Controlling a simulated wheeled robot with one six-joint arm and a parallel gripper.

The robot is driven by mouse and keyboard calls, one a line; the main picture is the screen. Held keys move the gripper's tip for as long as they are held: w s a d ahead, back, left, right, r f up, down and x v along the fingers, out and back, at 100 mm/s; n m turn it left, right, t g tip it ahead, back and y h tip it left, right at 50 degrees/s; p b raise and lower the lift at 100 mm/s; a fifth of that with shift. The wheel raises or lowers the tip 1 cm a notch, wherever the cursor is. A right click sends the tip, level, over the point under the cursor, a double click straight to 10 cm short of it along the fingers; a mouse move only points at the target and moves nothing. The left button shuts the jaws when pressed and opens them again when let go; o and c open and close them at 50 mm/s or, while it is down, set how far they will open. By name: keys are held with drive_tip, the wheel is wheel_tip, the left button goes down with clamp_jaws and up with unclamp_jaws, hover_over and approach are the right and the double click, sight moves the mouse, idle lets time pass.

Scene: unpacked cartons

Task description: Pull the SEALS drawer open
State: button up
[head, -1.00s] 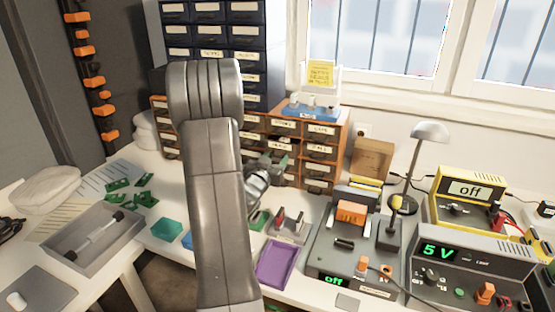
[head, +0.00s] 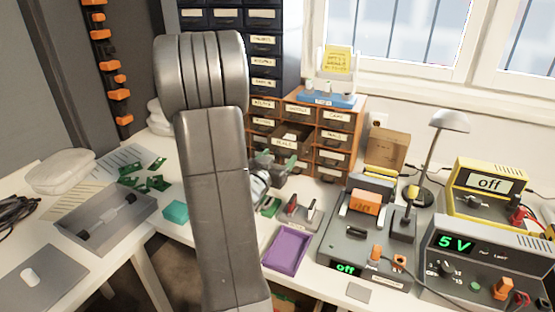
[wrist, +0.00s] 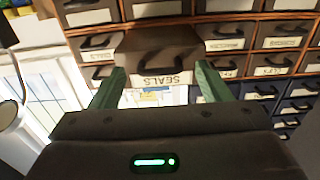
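The SEALS drawer (head: 285,142) is in the brown small-parts cabinet (head: 362,110) at the back of the bench. In the wrist view, which is upside down, the labelled SEALS drawer (wrist: 160,62) stands out in front of its neighbours, partly pulled out. My gripper (wrist: 160,86) has its two green fingers wide apart, one on each side of the drawer front. I see no finger closed on its handle. In the head view my gripper (head: 277,163) is just in front of the cabinet, partly hidden by my arm.
A purple tray (head: 288,252), a grey device (head: 337,240) and a lamp (head: 447,122) stand right of my arm. A blue tray (head: 320,99) sits on the cabinet. A grey tray (head: 72,227) and green boards (head: 155,183) lie at left.

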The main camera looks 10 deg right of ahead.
drive_tip(key=v, duration=1.4)
drive_tip(key=shift+w, duration=0.1)
drive_tip(key=x, duration=1.4)
